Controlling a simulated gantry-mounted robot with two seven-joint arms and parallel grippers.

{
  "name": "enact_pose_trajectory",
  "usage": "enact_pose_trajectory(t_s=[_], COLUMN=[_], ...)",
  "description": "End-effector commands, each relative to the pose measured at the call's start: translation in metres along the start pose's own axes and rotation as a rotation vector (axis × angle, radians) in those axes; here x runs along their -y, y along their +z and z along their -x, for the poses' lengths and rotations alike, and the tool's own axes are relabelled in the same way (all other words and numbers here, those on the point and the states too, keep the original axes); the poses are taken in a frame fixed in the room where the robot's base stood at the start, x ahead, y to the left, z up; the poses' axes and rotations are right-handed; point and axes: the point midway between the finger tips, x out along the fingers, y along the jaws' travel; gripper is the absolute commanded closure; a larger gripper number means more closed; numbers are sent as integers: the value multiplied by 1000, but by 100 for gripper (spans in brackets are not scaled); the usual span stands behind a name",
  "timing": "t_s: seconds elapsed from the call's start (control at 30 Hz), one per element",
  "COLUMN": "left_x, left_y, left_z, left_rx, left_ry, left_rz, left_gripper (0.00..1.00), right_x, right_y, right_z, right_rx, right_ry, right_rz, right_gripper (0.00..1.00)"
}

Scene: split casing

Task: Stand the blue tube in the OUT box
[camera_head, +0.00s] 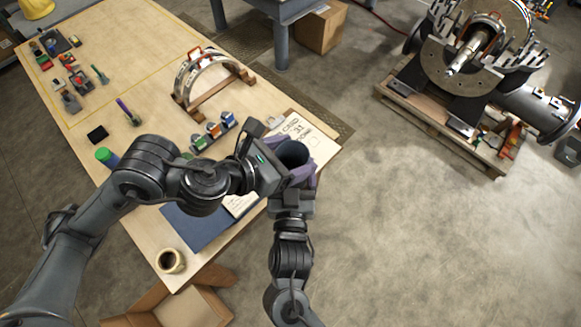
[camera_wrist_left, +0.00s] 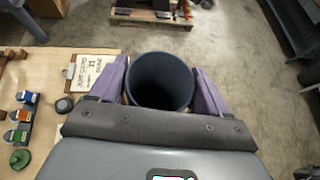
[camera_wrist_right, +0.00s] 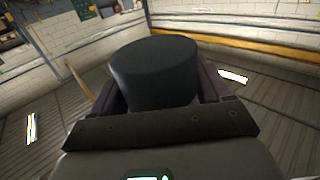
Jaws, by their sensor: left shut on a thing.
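My left gripper (camera_wrist_left: 162,88) is shut on the tube, one purple finger on each side. My right gripper (camera_head: 293,188) is just below, with its fingers around the tube's other end (camera_wrist_right: 155,70), which looks dark and closed in the right wrist view. I cannot tell whether those fingers press on it. An open cardboard box (camera_head: 150,301) stands on the floor at the table's front end; no OUT lettering is visible on it.
The wooden table (camera_head: 145,95) carries an arched casing half (camera_head: 200,68), a row of coloured blocks (camera_head: 213,132), a clipboard (camera_head: 300,130), a blue folder (camera_head: 190,226) and a mug (camera_head: 170,261). A green-topped cylinder (camera_head: 106,155) stands by my left arm. Open floor lies to the right.

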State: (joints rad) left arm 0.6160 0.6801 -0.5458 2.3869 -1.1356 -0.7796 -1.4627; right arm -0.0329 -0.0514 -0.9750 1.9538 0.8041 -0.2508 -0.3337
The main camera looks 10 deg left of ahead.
Motion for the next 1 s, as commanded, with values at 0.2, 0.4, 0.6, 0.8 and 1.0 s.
enact_pose_trajectory(t_s=[0.2,0.4,0.6,0.8,1.0], left_x=[1,1,1,1,1], left_y=[1,1,4,18,40], left_z=[0,0,1,8,20], left_rx=[4,3,4,8,10], left_ry=[-4,-3,-4,-3,-3], left_rz=[3,3,1,-1,-4], left_gripper=[7,0,0,0,0], right_x=[6,4,4,4,4], right_y=[-1,-1,-1,-1,-1], right_z=[2,1,1,1,1], right_rx=[-2,-2,-2,-2,-2], right_ry=[-14,-11,-10,-9,-9], right_rz=[0,0,0,0,0], right_gripper=[55,55,55,55,55])
